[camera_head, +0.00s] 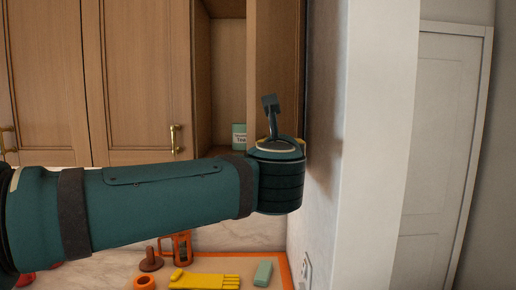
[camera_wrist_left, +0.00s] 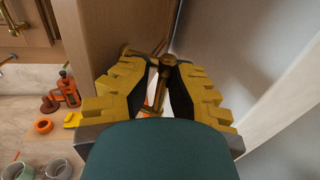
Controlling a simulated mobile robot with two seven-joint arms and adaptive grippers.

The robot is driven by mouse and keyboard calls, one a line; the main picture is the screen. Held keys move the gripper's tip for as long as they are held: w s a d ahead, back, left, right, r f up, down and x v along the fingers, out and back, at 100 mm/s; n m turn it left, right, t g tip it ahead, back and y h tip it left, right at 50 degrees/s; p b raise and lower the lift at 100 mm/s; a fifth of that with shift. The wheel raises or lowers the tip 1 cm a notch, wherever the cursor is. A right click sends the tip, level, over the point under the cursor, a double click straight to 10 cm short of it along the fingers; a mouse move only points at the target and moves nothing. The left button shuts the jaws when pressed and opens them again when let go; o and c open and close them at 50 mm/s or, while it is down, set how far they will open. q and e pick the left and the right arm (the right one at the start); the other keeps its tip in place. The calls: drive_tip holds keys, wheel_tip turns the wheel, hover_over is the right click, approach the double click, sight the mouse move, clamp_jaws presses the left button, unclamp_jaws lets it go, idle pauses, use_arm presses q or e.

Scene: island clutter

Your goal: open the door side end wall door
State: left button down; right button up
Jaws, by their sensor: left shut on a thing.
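The end cabinet door (camera_head: 274,60) is a wooden door beside the grey wall. It stands swung open, leaving the compartment (camera_head: 226,60) to its left visible. My left arm reaches across the head view to this door, and its fingers are mostly hidden there behind the wrist. In the left wrist view my left gripper (camera_wrist_left: 163,85) has its yellow fingers on either side of the brass door handle (camera_wrist_left: 167,62) and is shut on it. The door panel also shows in the left wrist view (camera_wrist_left: 100,30). My right gripper is in neither view.
A green tea box (camera_head: 239,130) stands inside the open compartment. Closed cabinet doors (camera_head: 135,80) are to the left. The wall (camera_head: 380,110) is close on the right. Below, the counter holds an orange lantern (camera_head: 182,247), a yellow item (camera_head: 205,281) and a green block (camera_head: 263,273).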

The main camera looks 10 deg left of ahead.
use_arm(q)
drive_tip(key=shift+d+r, duration=0.3)
drive_tip(key=shift+r, duration=0.05)
drive_tip(key=shift+w+a, duration=0.1)
drive_tip(key=c, duration=1.3)
unclamp_jaws()
drive_tip(key=shift+o, duration=1)
drive_tip(key=shift+w+f, duration=0.1)
drive_tip(key=shift+w, duration=0.1)
drive_tip(key=shift+w+f, duration=0.1)
drive_tip(key=shift+w, duration=0.1)
drive_tip(key=shift+f, duration=0.1)
